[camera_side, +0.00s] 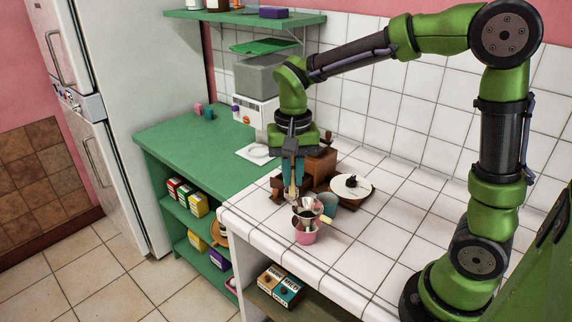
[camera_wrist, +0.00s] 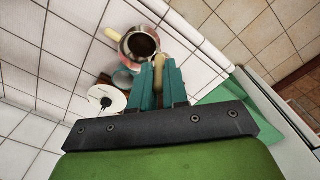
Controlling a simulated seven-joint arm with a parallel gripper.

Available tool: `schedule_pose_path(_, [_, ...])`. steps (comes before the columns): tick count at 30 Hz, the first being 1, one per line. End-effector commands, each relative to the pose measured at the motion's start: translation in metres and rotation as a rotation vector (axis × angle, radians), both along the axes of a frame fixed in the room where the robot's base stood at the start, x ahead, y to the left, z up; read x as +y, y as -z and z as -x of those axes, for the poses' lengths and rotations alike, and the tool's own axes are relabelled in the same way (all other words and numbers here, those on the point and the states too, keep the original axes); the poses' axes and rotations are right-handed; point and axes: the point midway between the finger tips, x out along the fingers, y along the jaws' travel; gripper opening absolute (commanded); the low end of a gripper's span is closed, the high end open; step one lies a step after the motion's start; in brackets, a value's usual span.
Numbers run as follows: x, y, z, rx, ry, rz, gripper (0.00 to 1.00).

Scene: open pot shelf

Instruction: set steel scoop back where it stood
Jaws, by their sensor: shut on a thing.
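My gripper (camera_side: 292,178) points down over the tiled counter, with its teal fingers closed on the tan handle (camera_side: 291,193) of the steel scoop (camera_side: 307,206). In the wrist view the tan handle (camera_wrist: 158,62) shows between the fingers (camera_wrist: 159,75). The scoop is above or at the mouth of a pink cup (camera_side: 305,237) with a yellow handle (camera_side: 326,219). I cannot tell whether scoop and cup touch.
A teal cup (camera_side: 328,201) stands close behind the pink one. A white disc with a black knob (camera_side: 352,186) and a brown wooden box (camera_side: 320,163) are nearby. The counter's front edge is close. Bare tiles (camera_side: 400,220) lie to the right.

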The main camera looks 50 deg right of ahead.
Motion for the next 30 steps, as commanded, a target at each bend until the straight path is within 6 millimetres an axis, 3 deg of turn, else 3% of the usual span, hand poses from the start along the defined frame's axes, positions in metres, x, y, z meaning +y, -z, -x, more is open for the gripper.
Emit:
schedule_pose_path(1, [0.000,0.016,-0.010,0.007,-0.002,0.000,0.00])
schedule_pose_path(6, [-0.001,0.052,-0.039,0.004,-0.001,0.000,0.00])
schedule_pose_path(12, [-0.002,0.063,-0.061,-0.003,0.004,0.000,0.00])
schedule_pose_path(17, [-0.002,0.071,-0.062,0.001,0.006,0.000,0.00])
schedule_pose_path(30, [-0.002,0.115,-0.062,0.000,0.006,0.000,0.00])
